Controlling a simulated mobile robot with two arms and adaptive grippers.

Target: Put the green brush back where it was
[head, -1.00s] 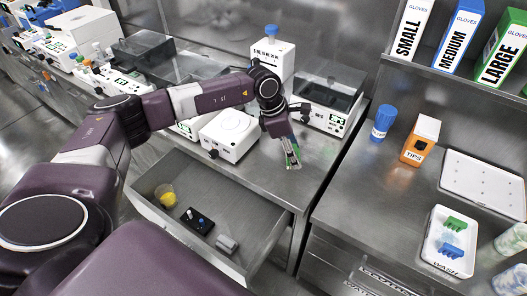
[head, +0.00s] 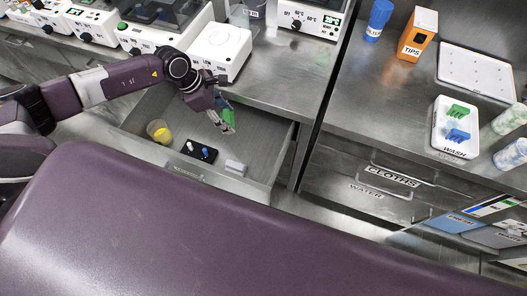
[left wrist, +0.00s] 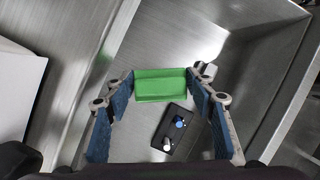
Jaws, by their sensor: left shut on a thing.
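My left gripper (head: 224,120) is shut on the green brush (left wrist: 161,85). The brush shows as a green block between the blue finger pads in the left wrist view. In the head view only a bit of the brush (head: 224,101) shows beside the fingers. The gripper holds it above the open drawer (head: 272,165), towards the back of the drawer. Inside the drawer are a clear cup with yellow contents (head: 159,132), a black holder with a white and a blue piece (head: 199,151), and a small pale grey block (head: 236,168). My right gripper is out of view.
The counter (head: 285,75) lies behind the drawer, with a white device (head: 220,50) near its edge. On the right counter a white WASH tray (head: 441,147) holds green and blue pieces. The drawer's right part looks clear.

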